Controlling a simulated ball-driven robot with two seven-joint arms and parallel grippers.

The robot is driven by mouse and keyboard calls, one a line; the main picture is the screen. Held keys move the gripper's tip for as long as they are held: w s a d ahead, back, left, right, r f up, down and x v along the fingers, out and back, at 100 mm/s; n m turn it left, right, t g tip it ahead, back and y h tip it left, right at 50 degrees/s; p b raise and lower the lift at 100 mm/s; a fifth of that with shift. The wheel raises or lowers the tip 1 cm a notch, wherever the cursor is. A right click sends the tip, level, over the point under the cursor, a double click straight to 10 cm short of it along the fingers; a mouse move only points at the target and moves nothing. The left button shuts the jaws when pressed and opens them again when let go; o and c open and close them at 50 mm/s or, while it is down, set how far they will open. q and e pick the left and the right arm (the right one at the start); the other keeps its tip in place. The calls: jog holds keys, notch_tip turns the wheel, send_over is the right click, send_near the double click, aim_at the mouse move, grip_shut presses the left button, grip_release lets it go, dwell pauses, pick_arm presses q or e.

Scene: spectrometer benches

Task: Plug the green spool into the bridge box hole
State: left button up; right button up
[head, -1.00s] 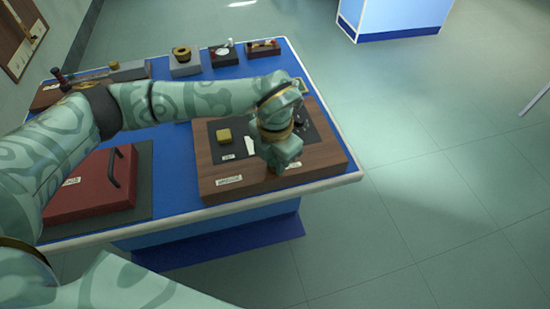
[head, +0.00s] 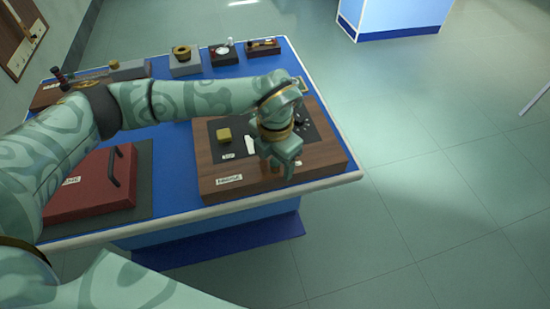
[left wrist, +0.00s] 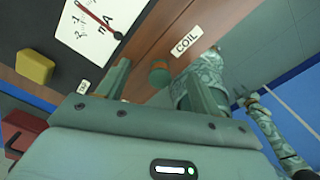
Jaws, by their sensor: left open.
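The bridge box (head: 212,176) is a low wooden box with a dark panel at the front right of the blue table. In the left wrist view, the green spool (left wrist: 159,75) stands at the wooden top (left wrist: 150,45), near the COIL label. Its lower part is unclear, so I cannot tell how deep it sits in a hole. My left gripper (head: 279,170) is over the box's front part. Its jaws are open in the left wrist view (left wrist: 160,88), one finger on each side of the spool, with gaps. What seems to be my right gripper (left wrist: 243,95) shows small there.
A yellow block (head: 224,135) and a meter (left wrist: 90,28) are on the box's panel. A red case (head: 90,185) with a handle lies at the left. Several small devices line the table's back edge, including a grey block with a ring (head: 184,62). Floor is free at the right.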

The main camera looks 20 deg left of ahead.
pick_arm(q)
notch_tip(320, 180, up, 16)
jog(key=p, duration=0.3)
jog(key=shift+r+p, duration=0.2)
jog(key=shift+p, duration=0.1)
jog(key=shift+f, duration=0.1)
